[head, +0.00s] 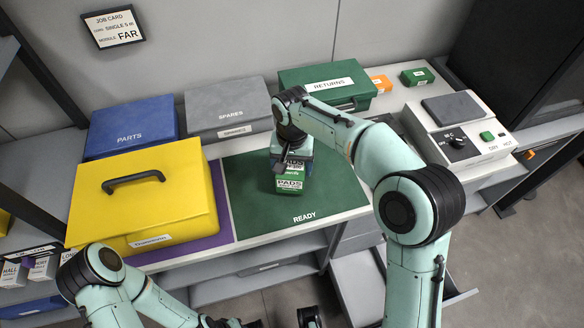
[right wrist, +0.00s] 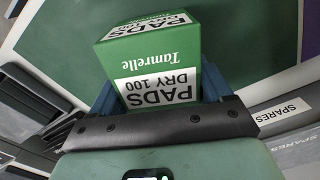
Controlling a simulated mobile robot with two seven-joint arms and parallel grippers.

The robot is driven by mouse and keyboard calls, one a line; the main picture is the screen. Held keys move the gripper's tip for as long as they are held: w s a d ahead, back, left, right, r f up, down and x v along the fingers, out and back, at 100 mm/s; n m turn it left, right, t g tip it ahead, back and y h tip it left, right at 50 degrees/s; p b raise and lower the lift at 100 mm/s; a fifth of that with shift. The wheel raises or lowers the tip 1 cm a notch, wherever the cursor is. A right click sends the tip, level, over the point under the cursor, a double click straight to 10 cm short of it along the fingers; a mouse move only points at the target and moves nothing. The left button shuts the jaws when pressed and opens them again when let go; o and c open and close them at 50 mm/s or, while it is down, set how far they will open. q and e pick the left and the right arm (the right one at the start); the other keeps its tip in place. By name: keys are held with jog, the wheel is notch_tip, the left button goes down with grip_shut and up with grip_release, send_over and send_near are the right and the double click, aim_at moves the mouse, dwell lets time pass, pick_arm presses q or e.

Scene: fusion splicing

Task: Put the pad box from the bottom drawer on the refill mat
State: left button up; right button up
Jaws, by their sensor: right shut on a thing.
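The pad box (head: 290,182) is green and white with "PADS" on its label. My right gripper (head: 291,163) is shut on it, over the green mat (head: 252,204) marked "READY". In the right wrist view the box (right wrist: 150,62) sits between the fingers, with the green mat (right wrist: 255,35) behind it. I cannot tell whether the box touches the mat. No mat in view carries the word "refill". An open drawer (head: 362,285) shows low under the counter, partly behind my right arm. My left gripper is at the bottom edge, mostly cut off.
A yellow case (head: 140,200) stands on a purple mat (head: 222,212) left of the green mat. Blue "PARTS" (head: 130,122), grey "SPARES" (head: 228,103) and green "RETURNS" (head: 325,80) cases line the back. A white device (head: 458,130) stands right, near another small green box (head: 417,77).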

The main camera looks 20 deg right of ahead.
pick_arm(q)
jog(key=r+p, duration=0.1)
jog(key=w+r+p, duration=0.1)
jog(key=r+p, duration=0.2)
jog(key=shift+w+r, duration=0.4)
pick_arm(e)
notch_tip(320, 180, up, 18)
